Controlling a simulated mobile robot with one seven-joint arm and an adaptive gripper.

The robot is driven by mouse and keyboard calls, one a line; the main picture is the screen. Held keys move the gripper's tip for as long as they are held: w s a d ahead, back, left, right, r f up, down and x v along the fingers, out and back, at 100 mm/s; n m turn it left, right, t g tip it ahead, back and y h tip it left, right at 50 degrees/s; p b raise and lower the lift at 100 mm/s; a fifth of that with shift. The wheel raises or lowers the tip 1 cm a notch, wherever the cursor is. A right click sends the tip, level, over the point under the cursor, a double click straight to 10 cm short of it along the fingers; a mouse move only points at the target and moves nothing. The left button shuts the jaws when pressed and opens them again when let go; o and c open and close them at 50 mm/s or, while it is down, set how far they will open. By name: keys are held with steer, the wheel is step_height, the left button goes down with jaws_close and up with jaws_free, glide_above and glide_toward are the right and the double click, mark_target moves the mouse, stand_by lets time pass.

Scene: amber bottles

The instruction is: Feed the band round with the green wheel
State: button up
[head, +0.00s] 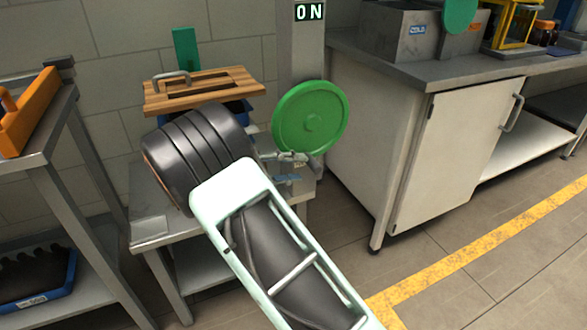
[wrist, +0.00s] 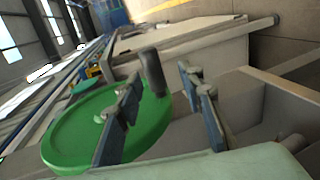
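The green wheel (head: 311,117) stands upright beside the grey post in the head view. In the wrist view the wheel (wrist: 75,130) fills the lower left, and a dark upright handle peg (wrist: 153,72) stands at its rim. My gripper (head: 291,157) is at the lower edge of the wheel, partly hidden by my arm. In the wrist view its two fingers (wrist: 160,76) are apart, with the peg showing in the gap between them. I cannot tell whether either finger touches the peg. I cannot make out the band.
A wooden board with a grey handle (head: 205,90) lies behind my arm on a metal stand. The post (head: 301,55) bears an "ON" sign. A grey cabinet (head: 440,150) stands close on the right. A shelf rack (head: 60,150) stands left. Floor is open at lower right.

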steer(key=v, duration=1.1)
steer(key=shift+s+a, duration=0.15)
steer(key=shift+a, duration=0.2)
